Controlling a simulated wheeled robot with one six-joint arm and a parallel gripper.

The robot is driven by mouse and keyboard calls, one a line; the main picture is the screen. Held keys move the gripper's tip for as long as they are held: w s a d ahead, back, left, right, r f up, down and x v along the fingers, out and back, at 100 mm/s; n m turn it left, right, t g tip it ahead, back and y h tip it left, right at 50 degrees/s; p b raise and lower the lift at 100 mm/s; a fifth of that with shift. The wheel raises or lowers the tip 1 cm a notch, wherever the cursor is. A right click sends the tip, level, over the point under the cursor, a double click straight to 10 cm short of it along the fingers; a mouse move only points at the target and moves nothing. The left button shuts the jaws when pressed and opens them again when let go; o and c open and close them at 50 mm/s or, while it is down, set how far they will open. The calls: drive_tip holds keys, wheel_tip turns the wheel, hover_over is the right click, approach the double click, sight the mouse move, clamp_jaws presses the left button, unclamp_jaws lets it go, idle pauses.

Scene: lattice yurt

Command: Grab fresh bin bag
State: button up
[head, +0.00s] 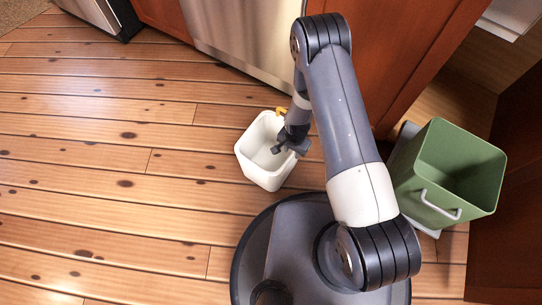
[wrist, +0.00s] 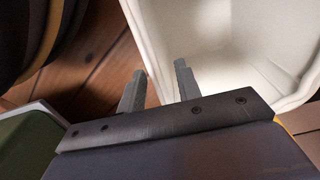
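No bin bag can be made out in either view. A small white bin (head: 246,157) stands on the floor beside my base, and its inside looks empty. My gripper (head: 283,145) is at the bin's right side, over its rim. In the wrist view my gripper (wrist: 158,78) has its two fingers apart with nothing seen held. The white bin's wall (wrist: 150,50) runs up between the fingers in the picture; I cannot tell whether they touch it. A green bin (head: 432,165) with a pale handle stands to the right of my arm.
A small orange-yellow piece (head: 281,110) shows by the white bin's far rim, too small to identify. Brown cabinets (head: 430,40) and a steel appliance front (head: 240,30) line the back. The wooden floor (head: 110,170) on the left is clear.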

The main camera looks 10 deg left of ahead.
sight(292, 158)
drive_tip(key=f, duration=0.1)
drive_tip(key=f+b, duration=0.1)
drive_tip(key=f, duration=0.3)
drive_tip(key=shift+s+d+b, duration=0.2)
drive_tip(key=shift+s+b, duration=0.1)
drive_tip(key=shift+b, duration=0.1)
drive_tip(key=shift+r, duration=0.1)
clamp_jaws()
